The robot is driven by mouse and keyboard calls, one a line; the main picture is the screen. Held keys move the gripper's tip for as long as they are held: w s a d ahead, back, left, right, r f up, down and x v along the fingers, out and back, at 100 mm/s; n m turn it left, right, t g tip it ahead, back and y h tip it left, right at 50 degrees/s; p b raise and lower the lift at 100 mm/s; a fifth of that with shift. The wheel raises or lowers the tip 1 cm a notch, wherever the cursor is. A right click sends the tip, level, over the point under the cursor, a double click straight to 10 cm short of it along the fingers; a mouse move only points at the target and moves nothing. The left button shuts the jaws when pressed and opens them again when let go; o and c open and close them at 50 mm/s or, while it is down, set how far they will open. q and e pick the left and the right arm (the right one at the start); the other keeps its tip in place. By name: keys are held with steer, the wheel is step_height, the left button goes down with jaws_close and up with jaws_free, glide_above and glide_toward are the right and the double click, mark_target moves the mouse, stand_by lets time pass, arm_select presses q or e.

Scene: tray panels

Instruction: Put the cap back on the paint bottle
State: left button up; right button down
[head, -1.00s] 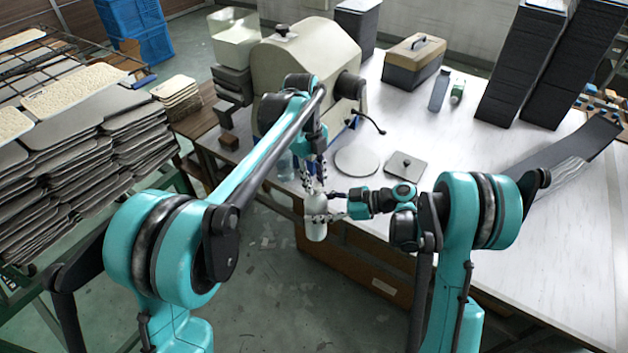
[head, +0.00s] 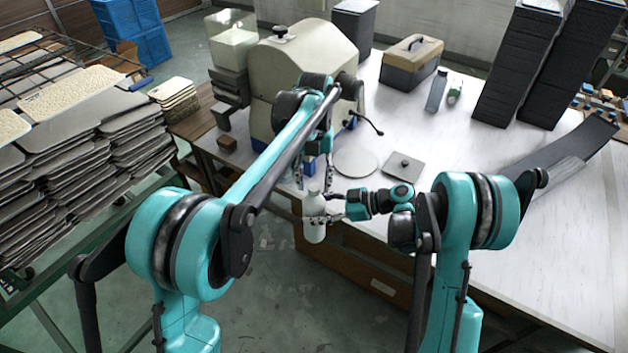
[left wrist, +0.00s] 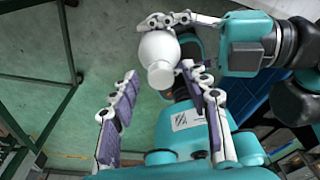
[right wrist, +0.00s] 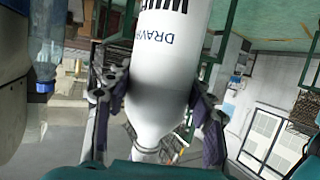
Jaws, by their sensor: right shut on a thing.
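The white paint bottle (head: 314,232) is held upright just off the table's front edge. My right gripper (right wrist: 160,92) is shut around its body, with one finger on each side. Lettering shows on the bottle in the right wrist view (right wrist: 160,60). A white top piece (left wrist: 160,76), which looks like the cap, sits on the bottle's neck; whether it is fully seated I cannot tell. My left gripper (head: 313,176) is just above and behind the bottle top. In the left wrist view its fingers are apart with nothing held, pointing toward the bottle.
The white table (head: 500,200) carries a round grey disc (head: 355,162), a square lidded plate (head: 404,166), a toolbox (head: 412,62) and a beige machine (head: 300,80). A clear bottle (right wrist: 48,45) is left in the right wrist view. Stacked trays (head: 80,160) stand left.

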arm_select(q)
steer(key=shift+r, duration=2.25)
steer(key=shift+c, duration=0.3)
